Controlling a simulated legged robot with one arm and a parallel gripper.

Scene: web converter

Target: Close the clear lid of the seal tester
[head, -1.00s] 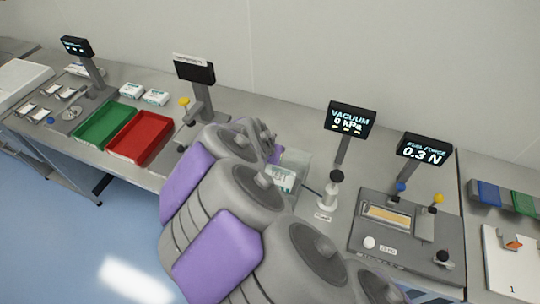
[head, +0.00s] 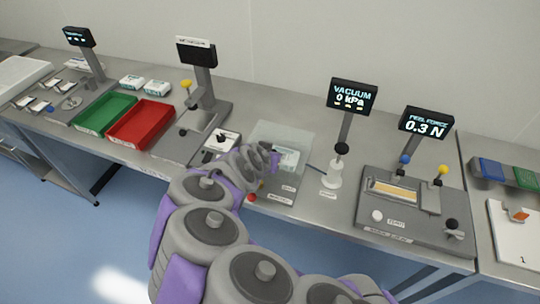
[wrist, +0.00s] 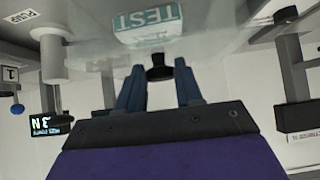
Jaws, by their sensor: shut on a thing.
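The seal tester's clear lid (head: 268,132) shows as a see-through panel right of the middle of the bench, below the vacuum display (head: 353,96). A pouch marked TEST (head: 289,158) shows behind or under it, and also in the wrist view (wrist: 147,24). My gripper (head: 273,158) is at the lid's left side in the head view, its fingers mostly hidden by my arm. In the wrist view, my gripper (wrist: 159,72) has its fingers around a black knob (wrist: 159,67) close to the clear surface. The lid's exact angle is hard to tell.
A white valve post with a black knob (head: 334,173) stands right of the tester. Farther right is the peel force tester (head: 408,212). Left are a station with a screen (head: 196,53), a red tray (head: 140,126) and a green tray (head: 103,112). A red button (head: 252,197) is at the front.

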